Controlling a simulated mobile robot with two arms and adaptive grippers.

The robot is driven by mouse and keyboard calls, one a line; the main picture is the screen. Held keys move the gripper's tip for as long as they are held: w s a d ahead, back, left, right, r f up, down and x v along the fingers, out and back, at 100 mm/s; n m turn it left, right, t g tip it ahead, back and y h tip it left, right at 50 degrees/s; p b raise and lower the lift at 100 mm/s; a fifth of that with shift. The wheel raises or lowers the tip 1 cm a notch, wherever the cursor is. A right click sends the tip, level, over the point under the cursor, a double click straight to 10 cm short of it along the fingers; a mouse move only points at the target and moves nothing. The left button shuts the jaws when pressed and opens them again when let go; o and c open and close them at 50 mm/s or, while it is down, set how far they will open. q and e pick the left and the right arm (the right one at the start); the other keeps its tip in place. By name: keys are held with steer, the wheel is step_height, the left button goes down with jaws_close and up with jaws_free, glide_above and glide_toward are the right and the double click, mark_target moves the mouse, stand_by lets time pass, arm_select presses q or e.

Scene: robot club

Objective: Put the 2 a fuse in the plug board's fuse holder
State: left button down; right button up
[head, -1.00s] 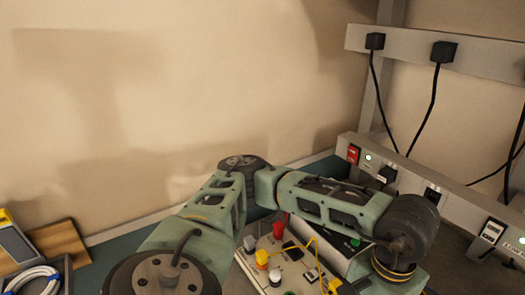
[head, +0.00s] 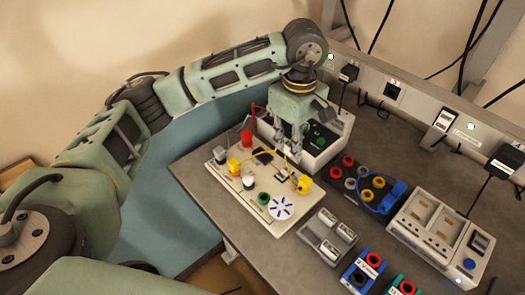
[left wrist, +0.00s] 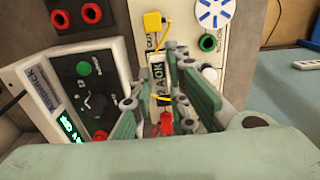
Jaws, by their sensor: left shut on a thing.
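The plug board (head: 197,178) is a pale panel with yellow, red, white and green parts and a blue-and-white dial. Its pale surface also shows in the left wrist view (left wrist: 206,48). My left gripper (head: 290,150) points down at the board's right part. The fuse lies over or at the board. My right gripper is not in view.
A grey tray (head: 310,238) with pale modules stands in front. A boxed meter with a green knob (head: 335,150) is close behind the gripper. A yellow wire (head: 262,153) crosses the board near the fingers. Coloured socket blocks and a charger (head: 412,246) stand at the right.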

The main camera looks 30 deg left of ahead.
arm_select(q)
steer(key=p, duration=0.4)
glide_above(262, 157)
steer(key=f, duration=0.6)
steer(key=shift+d, duration=0.3)
steer(key=shift+a+f, duration=0.15)
steer(key=shift+a, duration=0.05)
step_height(262, 157, down, 4)
steer(key=shift+r+p, duration=0.1)
steer(key=shift+p, duration=0.85)
steer(key=shift+w+f, duration=0.1)
steer(key=shift+f, duration=0.1)
steer(key=shift+f, duration=0.1)
steer(key=shift+f+b, duration=0.15)
steer(key=shift+b, duration=0.2)
steer(key=c, duration=1.7)
jaws_free()
